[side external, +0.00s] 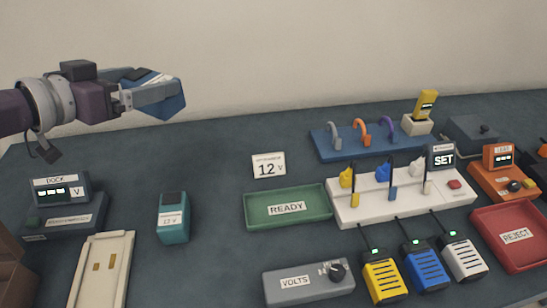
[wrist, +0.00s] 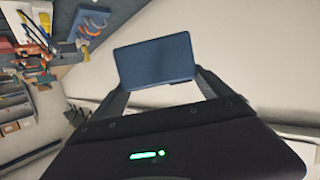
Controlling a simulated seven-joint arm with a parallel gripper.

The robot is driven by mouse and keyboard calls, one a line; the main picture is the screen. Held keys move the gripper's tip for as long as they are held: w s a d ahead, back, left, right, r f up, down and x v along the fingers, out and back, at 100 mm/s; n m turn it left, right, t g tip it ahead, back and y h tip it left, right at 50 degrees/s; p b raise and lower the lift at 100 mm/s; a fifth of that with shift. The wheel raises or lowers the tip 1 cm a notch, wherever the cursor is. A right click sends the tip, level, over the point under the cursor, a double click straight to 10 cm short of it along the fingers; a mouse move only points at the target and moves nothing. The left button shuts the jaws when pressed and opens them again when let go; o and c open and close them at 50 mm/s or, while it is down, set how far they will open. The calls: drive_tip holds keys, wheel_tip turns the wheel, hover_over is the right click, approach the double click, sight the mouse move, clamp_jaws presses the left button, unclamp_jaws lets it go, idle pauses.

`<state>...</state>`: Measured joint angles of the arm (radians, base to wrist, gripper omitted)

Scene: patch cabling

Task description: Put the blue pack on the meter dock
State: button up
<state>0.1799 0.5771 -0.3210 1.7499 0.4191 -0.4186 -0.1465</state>
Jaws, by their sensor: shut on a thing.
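The blue pack (side external: 171,101) is between the fingers of my gripper (side external: 150,92), held tilted and high above the left part of the table. In the wrist view the blue pack (wrist: 157,62) shows as a flat dark blue face between the two fingers of my gripper (wrist: 160,88), which are shut on it. The meter dock (side external: 62,222) stands at the left of the table, below my gripper, with a lit display marked DOCK and V. No pack shows on it.
A teal pack (side external: 173,218) stands right of the dock. A cream tray (side external: 102,275) lies in front. A green READY tray (side external: 285,208), a VOLTS box (side external: 307,280), several radios and a red REJECT tray (side external: 512,237) fill the middle and right.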

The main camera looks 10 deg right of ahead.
drive_tip(key=s+d+m+h, duration=0.1)
drive_tip(key=s+d, duration=0.1)
drive_tip(key=d, duration=0.4)
hover_over(204, 201)
wheel_tip(204, 201, down, 14)
drive_tip(key=shift+g, duration=0.4)
drive_tip(key=f, duration=1)
drive_tip(key=shift+w+d+f, duration=0.15)
drive_tip(key=shift+d+f, duration=0.1)
drive_tip(key=shift+f, duration=0.15)
drive_tip(key=o, duration=1.8)
drive_tip(key=shift+o, duration=0.2)
drive_tip(key=shift+s+a+r, duration=0.2)
drive_tip(key=shift+a, duration=0.05)
drive_tip(key=v, duration=1.1)
drive_tip(key=shift+s+a, duration=0.15)
drive_tip(key=shift+a, duration=0.05)
